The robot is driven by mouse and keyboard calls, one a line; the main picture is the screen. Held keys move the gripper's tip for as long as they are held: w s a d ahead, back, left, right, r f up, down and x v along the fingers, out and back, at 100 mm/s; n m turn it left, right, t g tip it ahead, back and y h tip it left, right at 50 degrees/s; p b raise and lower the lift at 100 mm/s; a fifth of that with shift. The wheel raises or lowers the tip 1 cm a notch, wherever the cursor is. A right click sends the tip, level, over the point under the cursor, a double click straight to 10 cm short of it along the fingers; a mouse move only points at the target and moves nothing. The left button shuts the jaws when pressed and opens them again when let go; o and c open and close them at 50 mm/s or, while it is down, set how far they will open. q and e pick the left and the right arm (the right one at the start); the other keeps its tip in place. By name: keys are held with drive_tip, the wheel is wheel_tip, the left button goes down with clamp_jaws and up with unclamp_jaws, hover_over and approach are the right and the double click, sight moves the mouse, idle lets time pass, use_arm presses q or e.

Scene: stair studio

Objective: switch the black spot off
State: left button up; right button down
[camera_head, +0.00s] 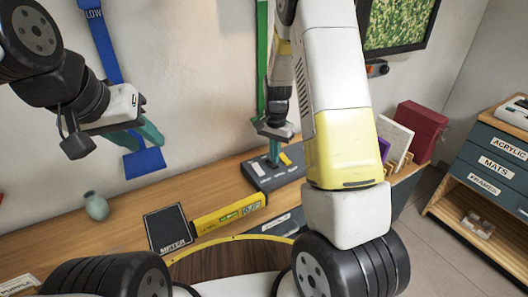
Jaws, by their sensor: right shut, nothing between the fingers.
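A dark grey switch box (262,184) lies on the wooden desk, with a yellow switch (285,158) showing on its top. Other switches on it are partly hidden behind my fingers. My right gripper (274,155) points down at the box with its teal fingers shut and empty. Its fingertips are at the top of the box, and I cannot tell whether they touch it. My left gripper (140,136) is in the air at the left in front of the wall, its teal fingers apart and empty. I cannot make out a black spot lamp in this view.
The desk (130,225) carries a small grey-green vase (96,206), a black panel labelled METER (168,228) and a yellow level (228,214). Books (419,130) stand right of my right arm. A drawer cabinet (497,165) is at the far right.

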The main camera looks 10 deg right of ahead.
drive_tip(key=shift+f, duration=1.1)
idle(0.5)
drive_tip(key=shift+r, duration=3.55)
wheel_tip(320, 180, up, 9)
drive_tip(key=n+t+y, duration=0.1)
drive_tip(key=n, duration=0.1)
hover_over(275, 166)
drive_tip(key=s, duration=0.4)
drive_tip(key=s+a+r+n+t+y, duration=0.1)
drive_tip(key=s+a+r+n+t, duration=0.1)
drive_tip(key=s+r, duration=0.55)
drive_tip(key=s+r+n+t, duration=0.3)
drive_tip(key=s+r+n, duration=0.1)
drive_tip(key=s, duration=0.8)
drive_tip(key=shift+s+a+r+n, duration=0.2)
drive_tip(key=shift+r+n, duration=0.1)
drive_tip(key=shift+r, duration=0.5)
